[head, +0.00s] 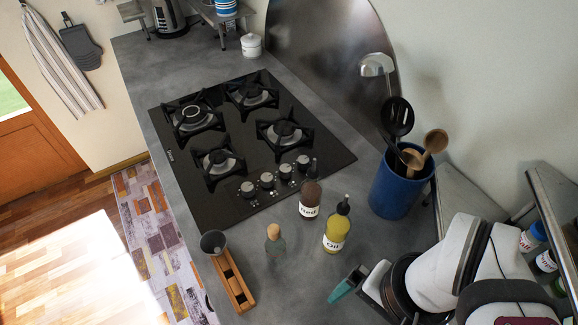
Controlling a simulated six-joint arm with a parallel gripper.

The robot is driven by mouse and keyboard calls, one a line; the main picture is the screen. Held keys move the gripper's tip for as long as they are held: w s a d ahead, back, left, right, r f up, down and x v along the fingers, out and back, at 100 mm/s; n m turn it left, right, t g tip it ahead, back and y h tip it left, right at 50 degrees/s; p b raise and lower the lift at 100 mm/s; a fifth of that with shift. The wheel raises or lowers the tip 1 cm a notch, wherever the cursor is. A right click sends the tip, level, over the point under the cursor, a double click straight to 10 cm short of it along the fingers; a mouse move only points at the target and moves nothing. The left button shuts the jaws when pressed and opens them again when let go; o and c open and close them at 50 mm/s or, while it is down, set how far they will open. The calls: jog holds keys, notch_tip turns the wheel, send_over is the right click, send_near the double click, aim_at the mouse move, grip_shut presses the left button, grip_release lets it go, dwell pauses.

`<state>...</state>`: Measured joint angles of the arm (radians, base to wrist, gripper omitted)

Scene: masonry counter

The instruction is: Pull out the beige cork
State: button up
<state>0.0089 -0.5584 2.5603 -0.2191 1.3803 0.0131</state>
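The beige cork (273,231) sits in the neck of a small clear glass bottle (276,250). The bottle stands upright on the grey counter, in front of the hob. My gripper (349,284) shows at the lower right as a teal tip beside a white part, with my white and black arm behind it. It is to the right of the bottle and apart from it. I see nothing held, and the fingers are too unclear to tell open from shut.
A dark sauce bottle (310,200) and an oil bottle (337,228) stand right of the corked bottle. A wooden holder (233,281) with a grey cup (213,242) lies left. A blue utensil pot (398,188) and the black gas hob (245,145) are behind.

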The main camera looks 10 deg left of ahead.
jog(key=shift+w+a+r, duration=0.15)
jog(key=shift+w+a, duration=0.05)
jog(key=shift+w, duration=0.1)
jog(key=shift+c, duration=1.1)
jog(key=w+a+m, duration=0.1)
jog(key=w+a, duration=0.1)
jog(key=w+a+m, duration=0.1)
jog(key=w+m, duration=0.1)
jog(key=w, duration=0.1)
jog(key=w+a+r+m+y, duration=0.1)
jog(key=w+a, duration=0.1)
jog(key=w, duration=0.1)
jog(key=shift+a, duration=0.3)
jog(key=c, duration=0.4)
jog(key=m+y, duration=0.1)
jog(key=m, duration=0.4)
send_near(275, 229)
jog(key=shift+g, duration=0.4)
jog(key=x, duration=0.9)
jog(key=shift+w+f, duration=0.25)
jog(key=shift+w, duration=0.1)
jog(key=shift+c, duration=0.4)
